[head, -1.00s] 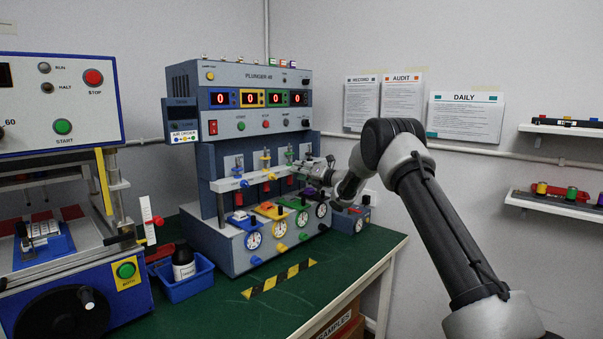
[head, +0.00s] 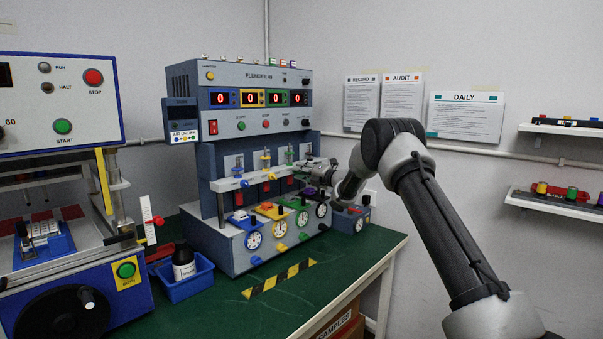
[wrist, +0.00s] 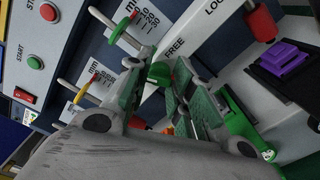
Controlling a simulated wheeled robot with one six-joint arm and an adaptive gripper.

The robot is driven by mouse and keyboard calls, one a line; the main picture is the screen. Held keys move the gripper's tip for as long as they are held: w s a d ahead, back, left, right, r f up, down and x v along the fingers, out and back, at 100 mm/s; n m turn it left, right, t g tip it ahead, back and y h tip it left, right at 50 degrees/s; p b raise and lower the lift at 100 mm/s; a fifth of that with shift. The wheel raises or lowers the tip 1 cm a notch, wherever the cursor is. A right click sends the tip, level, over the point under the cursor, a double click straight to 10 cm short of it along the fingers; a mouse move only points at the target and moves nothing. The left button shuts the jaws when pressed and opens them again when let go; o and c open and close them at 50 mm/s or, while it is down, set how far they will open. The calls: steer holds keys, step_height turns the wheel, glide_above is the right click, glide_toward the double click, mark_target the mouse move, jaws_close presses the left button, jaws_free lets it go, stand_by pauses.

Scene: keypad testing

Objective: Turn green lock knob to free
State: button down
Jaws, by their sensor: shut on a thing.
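The green lock knob (wrist: 181,70) shows in the wrist view on the white bar (wrist: 213,30), beside the FREE label, with part of LOCK further along. My gripper (wrist: 166,82) has its pads on either side of the knob and is shut on it; the pads partly hide the knob, so I cannot tell its exact angle. In the head view my gripper (head: 316,171) is at the right part of the bar on the PLUNGER-60 machine (head: 255,76), and the green lock knob is hidden there.
Blue (head: 244,184) and yellow (head: 271,176) knobs sit left along the bar. A green fixture (wrist: 240,128) lies below. The front of the green table (head: 215,305) is mostly clear.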

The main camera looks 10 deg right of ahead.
steer(key=m, duration=1.3)
steer(key=shift+f+m, duration=0.35)
steer(key=shift+m, duration=0.05)
stand_by(0.3)
steer(key=c, duration=1.2)
jaws_free()
steer(key=shift+c, duration=0.2)
steer(key=shift+s, duration=0.1)
steer(key=v, duration=1.2)
